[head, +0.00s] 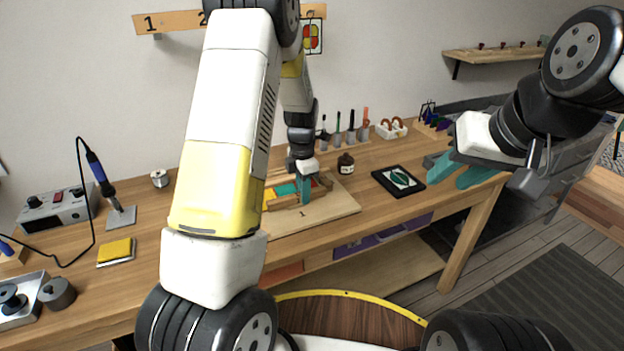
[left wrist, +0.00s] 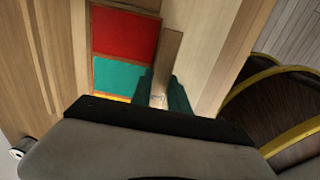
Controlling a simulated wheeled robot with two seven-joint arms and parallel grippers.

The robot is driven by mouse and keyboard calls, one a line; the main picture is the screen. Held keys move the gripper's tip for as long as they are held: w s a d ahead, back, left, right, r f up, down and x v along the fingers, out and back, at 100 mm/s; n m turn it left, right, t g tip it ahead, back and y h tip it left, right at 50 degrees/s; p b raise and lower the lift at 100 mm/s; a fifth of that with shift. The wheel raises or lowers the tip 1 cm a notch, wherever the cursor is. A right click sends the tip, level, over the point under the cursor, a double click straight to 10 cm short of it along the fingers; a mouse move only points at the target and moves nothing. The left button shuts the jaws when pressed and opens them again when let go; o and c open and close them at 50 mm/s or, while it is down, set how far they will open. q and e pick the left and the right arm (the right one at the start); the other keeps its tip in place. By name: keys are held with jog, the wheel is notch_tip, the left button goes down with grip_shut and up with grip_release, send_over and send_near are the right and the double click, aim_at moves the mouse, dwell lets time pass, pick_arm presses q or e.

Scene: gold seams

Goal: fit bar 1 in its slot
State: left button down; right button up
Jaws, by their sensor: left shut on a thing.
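My left gripper (head: 305,188) points down over the pale wooden board (head: 338,205), which has a "1" on its front. In the left wrist view its teal fingers (left wrist: 162,95) are shut on a narrow brown wooden bar, bar 1 (left wrist: 168,55). The bar lies alongside the right edge of the red panel (left wrist: 124,35) and the teal panel (left wrist: 120,75). I cannot tell whether it sits in a slot or just above it. A yellow panel (head: 269,199) shows left of the gripper. My right gripper (head: 462,172) is open and empty, off the table's right side.
A black-framed picture (head: 398,181) lies right of the board, and a dark jar (head: 345,163) stands behind it. Several tools stand in a rack at the back. A soldering station (head: 58,208) and a yellow sponge (head: 116,251) are at the left. My left arm hides the middle-left table.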

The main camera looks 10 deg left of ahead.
pick_arm(q)
jog(key=shift+f, duration=0.75)
dwell(1.2)
jog(key=c, duration=1.2)
grip_release()
jog(key=o, duration=0.4)
jog(key=shift+o, duration=0.2)
jog(key=shift+r, duration=3.55)
